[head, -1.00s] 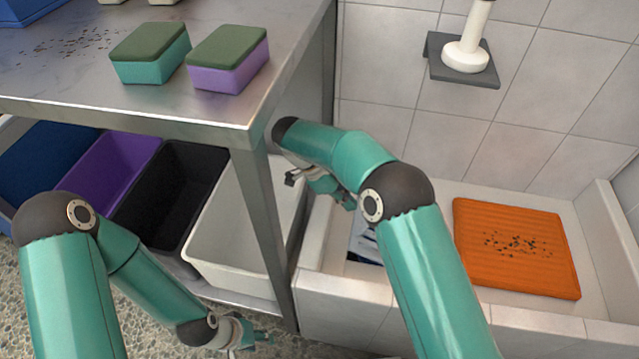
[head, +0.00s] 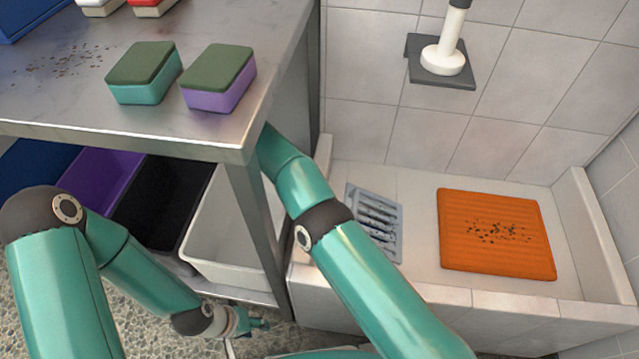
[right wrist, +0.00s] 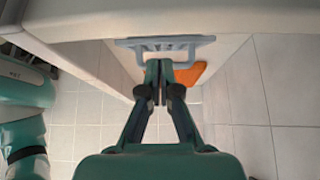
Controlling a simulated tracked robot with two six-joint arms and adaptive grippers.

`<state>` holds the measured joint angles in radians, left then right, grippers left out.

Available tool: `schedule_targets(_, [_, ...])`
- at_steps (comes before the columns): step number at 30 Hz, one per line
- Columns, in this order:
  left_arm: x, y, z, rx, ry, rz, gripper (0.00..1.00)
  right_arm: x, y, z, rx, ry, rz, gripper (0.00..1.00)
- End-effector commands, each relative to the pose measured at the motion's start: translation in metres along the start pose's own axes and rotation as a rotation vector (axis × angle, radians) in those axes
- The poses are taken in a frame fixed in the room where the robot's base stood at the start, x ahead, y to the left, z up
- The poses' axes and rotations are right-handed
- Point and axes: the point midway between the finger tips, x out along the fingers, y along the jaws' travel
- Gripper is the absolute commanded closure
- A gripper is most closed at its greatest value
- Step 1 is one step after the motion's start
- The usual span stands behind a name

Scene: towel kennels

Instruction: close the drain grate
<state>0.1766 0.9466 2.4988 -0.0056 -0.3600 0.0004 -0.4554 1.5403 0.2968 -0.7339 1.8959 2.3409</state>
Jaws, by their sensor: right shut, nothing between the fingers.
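The drain grate (head: 393,222) is a grey slotted frame in the left part of the tiled basin (head: 425,178). My right arm passes close on its left. I cannot tell whether it lies fully flat. In the right wrist view the grate (right wrist: 184,42) shows as a grey frame just beyond my right gripper (right wrist: 165,66). That gripper is shut and empty, its tips at or very near the grate's edge; contact is unclear. It is hidden in the head view. My left gripper (head: 256,323) hangs low by the shelf, away from the grate; its fingers are too small to judge.
An orange mat (head: 480,215) with dark specks lies in the basin right of the grate. The steel table (head: 215,130) with two sponges and its leg (head: 258,220) stand left. A white bin (head: 205,240) sits below. A white-handled tool (head: 443,60) is on the wall.

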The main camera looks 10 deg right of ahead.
Motion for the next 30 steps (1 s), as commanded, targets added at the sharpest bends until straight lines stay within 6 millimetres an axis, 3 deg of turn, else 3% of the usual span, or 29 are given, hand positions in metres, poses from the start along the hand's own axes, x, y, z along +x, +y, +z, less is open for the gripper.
schedule_targets(5, [-0.005, 0.002, 0.000, 0.000, 0.000, 0.000, 0.60, -0.002, -0.018, -0.018, -0.035, -0.074, 0.014, 1.00])
schedule_targets(14, [-0.020, 0.007, 0.000, 0.000, 0.000, 0.000, 0.60, 0.003, -0.047, -0.083, -0.121, -0.383, 0.043, 1.00])
schedule_targets(24, [-0.034, 0.012, 0.000, 0.000, 0.000, 0.000, 0.60, 0.008, -0.026, -0.166, -0.060, -0.721, 0.019, 1.00])
schedule_targets(30, [-0.038, 0.014, 0.000, 0.000, 0.000, 0.000, 0.60, 0.010, -0.012, -0.189, -0.010, -0.809, -0.005, 1.00])
